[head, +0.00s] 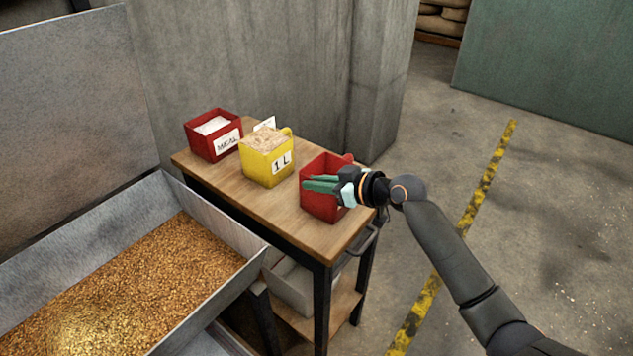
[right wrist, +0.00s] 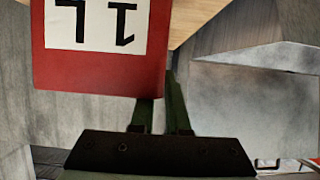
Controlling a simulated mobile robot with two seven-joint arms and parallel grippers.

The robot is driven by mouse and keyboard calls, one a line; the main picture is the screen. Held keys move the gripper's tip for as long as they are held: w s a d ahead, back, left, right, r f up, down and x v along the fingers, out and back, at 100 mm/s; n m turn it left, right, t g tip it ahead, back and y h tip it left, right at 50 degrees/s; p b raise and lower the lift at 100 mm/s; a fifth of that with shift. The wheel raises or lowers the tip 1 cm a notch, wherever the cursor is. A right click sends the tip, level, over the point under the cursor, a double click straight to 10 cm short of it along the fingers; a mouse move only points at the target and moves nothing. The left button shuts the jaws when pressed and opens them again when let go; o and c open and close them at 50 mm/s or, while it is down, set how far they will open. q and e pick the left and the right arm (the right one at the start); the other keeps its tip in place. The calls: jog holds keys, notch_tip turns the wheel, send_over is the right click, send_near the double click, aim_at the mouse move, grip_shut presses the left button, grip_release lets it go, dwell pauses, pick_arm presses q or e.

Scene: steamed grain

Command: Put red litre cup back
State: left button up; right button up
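The red litre cup (head: 322,208) is upright at the near right end of the wooden cart top (head: 255,204). Its base looks on or just above the wood; I cannot tell which. My right gripper (head: 318,184) lies across the cup, its green fingers close together and hiding part of it. In the right wrist view the cup (right wrist: 100,70) fills the upper left with its "1 L" label upside down. The fingers (right wrist: 163,112) meet its lower right corner, and one passes behind it. Whether they clamp it is unclear. My left gripper is out of view.
A yellow litre cup (head: 257,168) heaped with meal and a red box (head: 201,145) labelled MEAL stand farther back on the cart. A metal trough (head: 215,220) of grain lies at left. A grey bin (head: 300,285) sits on the lower shelf. Floor at right is open.

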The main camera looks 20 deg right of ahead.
jog(key=shift+o, duration=1.2)
jog(key=shift+r, duration=0.1)
jog(key=shift+s+d+r, duration=0.1)
jog(key=v, duration=1.1)
jog(key=s+a+f+m+h, duration=0.15)
jog(key=s+f, duration=0.25)
jog(key=f, duration=0.6)
jog(key=s+f+m+h, duration=0.2)
jog(key=s+f+m, duration=0.15)
jog(key=f, duration=0.55)
jog(key=s+a+f+h, duration=0.1)
jog(key=s+f, duration=0.4)
jog(key=s, duration=0.3)
jog(key=s+a+f+g+h, duration=0.1)
jog(key=s+a+f, duration=0.1)
jog(key=s+f, duration=0.4)
jog(key=s, duration=0.2)
jog(key=shift+s+f+m, duration=0.25)
jog(key=shift+f+m, duration=0.05)
jog(key=shift+h, duration=0.25)
